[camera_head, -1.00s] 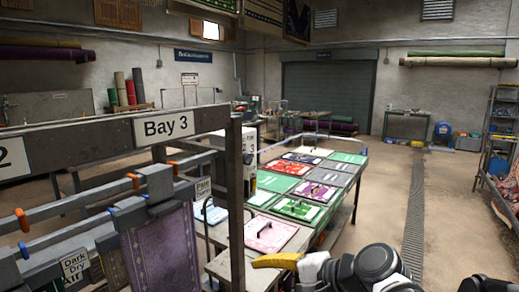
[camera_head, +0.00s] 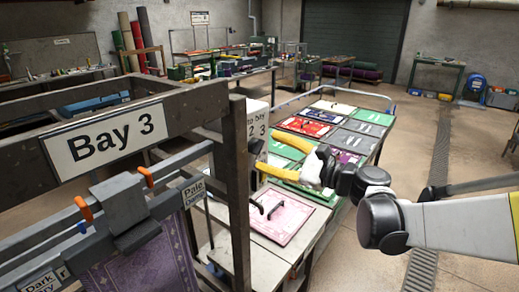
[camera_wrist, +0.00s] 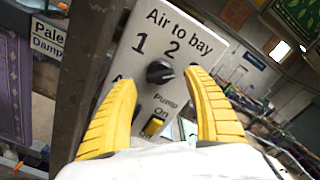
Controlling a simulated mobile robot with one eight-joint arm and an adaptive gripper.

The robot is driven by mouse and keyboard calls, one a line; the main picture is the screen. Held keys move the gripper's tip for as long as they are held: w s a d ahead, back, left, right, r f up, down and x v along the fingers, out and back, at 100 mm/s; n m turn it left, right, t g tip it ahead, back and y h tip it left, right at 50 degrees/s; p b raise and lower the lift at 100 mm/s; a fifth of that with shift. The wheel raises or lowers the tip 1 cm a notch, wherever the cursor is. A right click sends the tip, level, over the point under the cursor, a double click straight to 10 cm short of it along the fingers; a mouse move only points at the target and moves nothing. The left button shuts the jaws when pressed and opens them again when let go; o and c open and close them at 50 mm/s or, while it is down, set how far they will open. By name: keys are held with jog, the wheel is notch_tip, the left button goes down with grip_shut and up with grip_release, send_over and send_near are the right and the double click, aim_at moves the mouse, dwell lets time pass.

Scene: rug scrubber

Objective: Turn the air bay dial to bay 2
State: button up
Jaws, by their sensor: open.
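The air control panel (camera_wrist: 187,38) is a pale plate marked "Air to bay", with 1 and 2 readable in the wrist view. Its round black dial (camera_wrist: 159,71) sits below these numbers. I cannot clearly tell which number the dial points at. A yellow pump switch (camera_wrist: 153,126) is lower on the plate. My gripper (camera_wrist: 161,80) has its two yellow fingers apart, one on each side of the dial in the picture; contact is not evident. In the head view, my gripper (camera_head: 259,156) is beside the panel (camera_head: 257,117), whose dial is hidden there.
A dark post (camera_head: 238,190) and the Bay 3 rack (camera_head: 200,110) stand left of the panel. A hanging purple rug (camera_head: 150,262) is on that rack. Open floor (camera_head: 470,165) is to the right.

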aim_at(262, 148)
jog(key=shift+x, duration=1.7)
jog(key=shift+c, duration=0.5)
jog(key=c, duration=1.1)
jog(key=shift+n, duration=0.4)
jog(key=n, duration=0.4)
jog(key=shift+n, duration=0.3)
jog(key=n, duration=0.4)
jog(key=shift+n, duration=0.3)
